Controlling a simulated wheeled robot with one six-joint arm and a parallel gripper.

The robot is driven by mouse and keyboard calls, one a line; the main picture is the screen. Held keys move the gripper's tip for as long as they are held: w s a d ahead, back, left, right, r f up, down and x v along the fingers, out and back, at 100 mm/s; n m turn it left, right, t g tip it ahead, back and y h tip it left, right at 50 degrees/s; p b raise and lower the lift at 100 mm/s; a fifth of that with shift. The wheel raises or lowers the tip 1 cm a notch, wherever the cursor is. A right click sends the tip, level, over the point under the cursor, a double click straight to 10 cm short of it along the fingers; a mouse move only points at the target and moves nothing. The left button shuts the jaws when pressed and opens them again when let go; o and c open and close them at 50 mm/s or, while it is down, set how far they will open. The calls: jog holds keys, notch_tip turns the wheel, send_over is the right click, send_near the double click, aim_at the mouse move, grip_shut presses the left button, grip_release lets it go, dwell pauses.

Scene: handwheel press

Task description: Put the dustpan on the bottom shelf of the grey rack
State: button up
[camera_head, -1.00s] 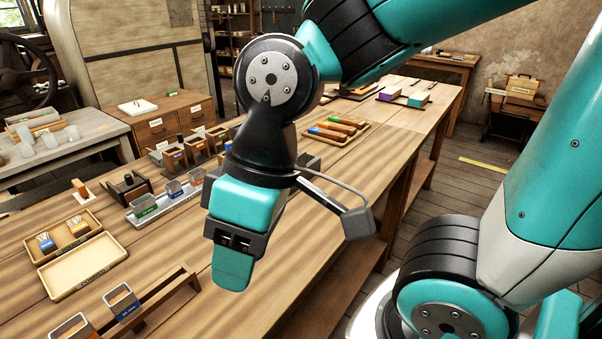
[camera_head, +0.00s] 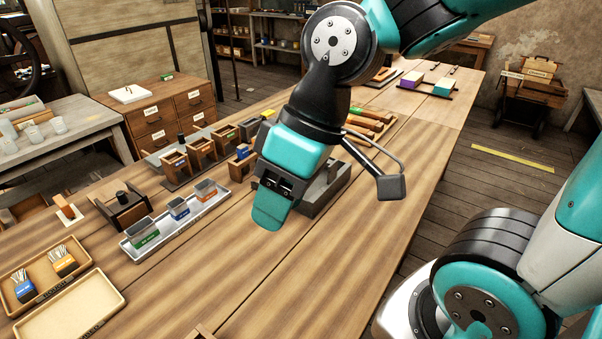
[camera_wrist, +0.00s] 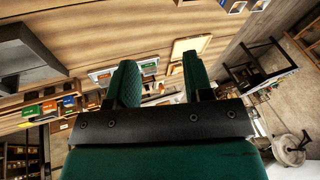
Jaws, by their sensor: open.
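My gripper (camera_head: 272,208) hangs above the wooden workbench (camera_head: 300,285), pointing down. In the wrist view its two green fingers (camera_wrist: 158,82) stand apart with nothing held between them. I cannot pick out a dustpan in either view. A grey box-like object (camera_head: 326,188) lies on the bench just behind my gripper and is partly hidden by it; I cannot tell what it is. A dark open shelf rack (camera_head: 283,40) stands at the back wall, but I cannot tell whether it is the grey rack.
A pale tray with small bins (camera_head: 176,222) and two shallow wooden trays (camera_head: 72,310) are at the left of the bench. Several wooden boxes (camera_head: 200,150) stand behind. A drawer cabinet (camera_head: 160,113) is beyond. Floor with a yellow stripe (camera_head: 512,158) is clear at right.

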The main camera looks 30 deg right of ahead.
jog(key=w+d+f+m+t+h+b, duration=0.1)
jog(key=w+d+t, duration=0.45)
jog(key=d, duration=0.75)
jog(key=w+d+f+m+t+h+b, duration=0.1)
jog(key=w+d+f+m+t+b, duration=0.1)
jog(key=w+d, duration=0.85)
jog(key=w+f, duration=0.1)
jog(key=f, duration=0.1)
jog(key=w+f+p, duration=0.1)
jog(key=f, duration=0.2)
jog(key=w+f, duration=0.2)
jog(key=shift+w+d+f, duration=0.1)
jog(key=shift+d+f, duration=0.15)
jog(key=shift+f, duration=0.05)
jog(key=shift+p+x, duration=0.8)
jog(key=shift+x, duration=2.35)
jog(key=shift+w+r, duration=0.1)
jog(key=shift+w, duration=0.1)
grip_shut()
